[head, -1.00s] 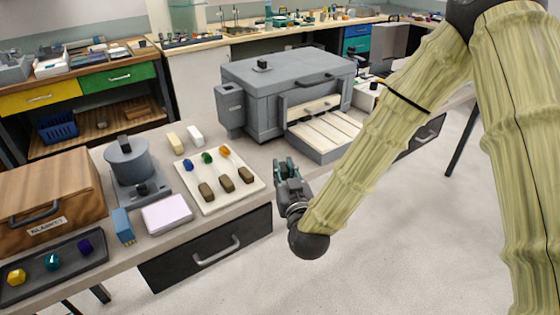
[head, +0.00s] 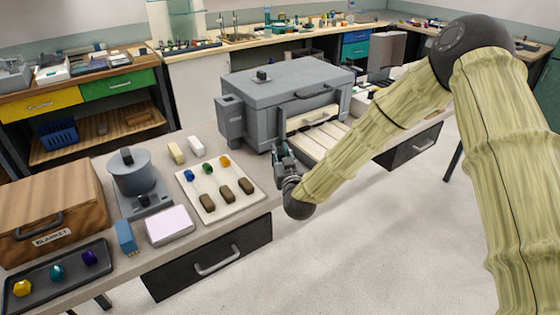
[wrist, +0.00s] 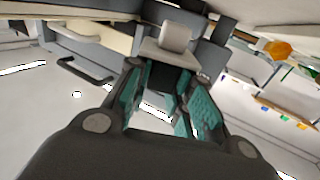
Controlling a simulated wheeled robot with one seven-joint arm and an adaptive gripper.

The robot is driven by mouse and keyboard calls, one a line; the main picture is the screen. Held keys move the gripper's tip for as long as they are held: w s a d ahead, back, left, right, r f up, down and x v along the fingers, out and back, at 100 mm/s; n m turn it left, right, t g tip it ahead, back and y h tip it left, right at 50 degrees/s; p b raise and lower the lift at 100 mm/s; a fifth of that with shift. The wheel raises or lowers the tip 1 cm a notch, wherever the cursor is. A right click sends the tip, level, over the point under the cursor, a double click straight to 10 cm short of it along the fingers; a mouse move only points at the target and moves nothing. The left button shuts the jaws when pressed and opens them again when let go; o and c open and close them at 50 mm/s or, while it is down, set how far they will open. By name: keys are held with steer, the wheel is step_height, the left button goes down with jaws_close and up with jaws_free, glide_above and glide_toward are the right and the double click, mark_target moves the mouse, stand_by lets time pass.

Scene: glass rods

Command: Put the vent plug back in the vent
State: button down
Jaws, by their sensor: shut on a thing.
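My gripper (wrist: 162,100) shows teal pads in the wrist view and is shut on a pale grey block, the vent plug (wrist: 174,38), which sticks out beyond the fingertips. The plug cannot be made out there. A small dark fitting (head: 263,75) stands on the kiln's top; I cannot tell whether it is the vent. No open vent hole is clearly visible.
Left of my gripper lies a pale board (head: 233,212) with coloured and brown pieces. A grey round device (head: 130,172), a wooden box (head: 50,205) and a dark tray (head: 70,278) stand further left. The floor (head: 370,240) in front is clear.

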mark_target(280, 161)
steer(key=shift+w, duration=0.35)
steer(key=shift+f+p, duration=0.55)
steer(key=shift+f, duration=1.25)
steer(key=shift+f, duration=0.15)
steer(key=c, duration=1.3)
jaws_free()
steer(key=shift+o, duration=0.2)
steer(key=shift+r, duration=0.25)
steer(key=b+v, duration=0.2)
steer(key=v, duration=1)
steer(key=shift+b, duration=0.4)
